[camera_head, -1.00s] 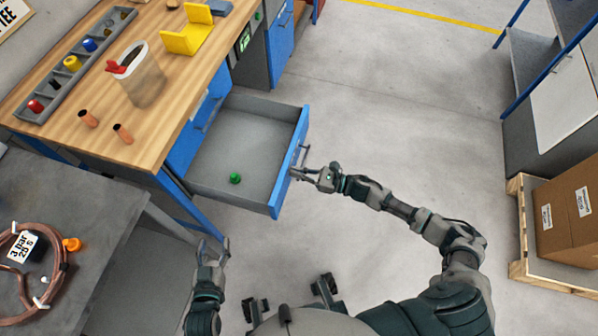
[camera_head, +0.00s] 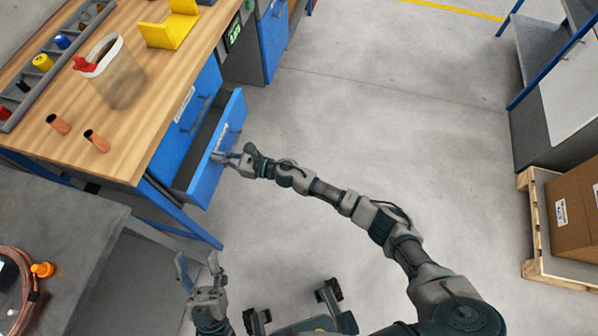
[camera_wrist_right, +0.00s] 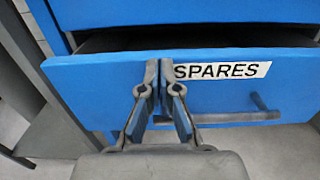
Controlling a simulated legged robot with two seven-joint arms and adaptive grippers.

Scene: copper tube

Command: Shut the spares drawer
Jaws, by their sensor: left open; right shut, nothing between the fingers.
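The spares drawer (camera_head: 217,150) is a blue-fronted drawer under the wooden bench, now only partly open, with a narrow strip of its grey inside showing. In the right wrist view its front (camera_wrist_right: 95,85) carries a SPARES label (camera_wrist_right: 222,71) and a bar handle (camera_wrist_right: 240,114). My right gripper (camera_head: 222,157) is at the drawer front; in the right wrist view its closed fingertips (camera_wrist_right: 158,72) are against or just before the front, left of the label and apart from the handle. My left gripper (camera_head: 198,268) is open and empty, low in the head view, away from the drawer.
A grey table (camera_head: 60,210) stands at the lower left. A pallet with a box (camera_head: 575,215) is at right. The floor between is clear.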

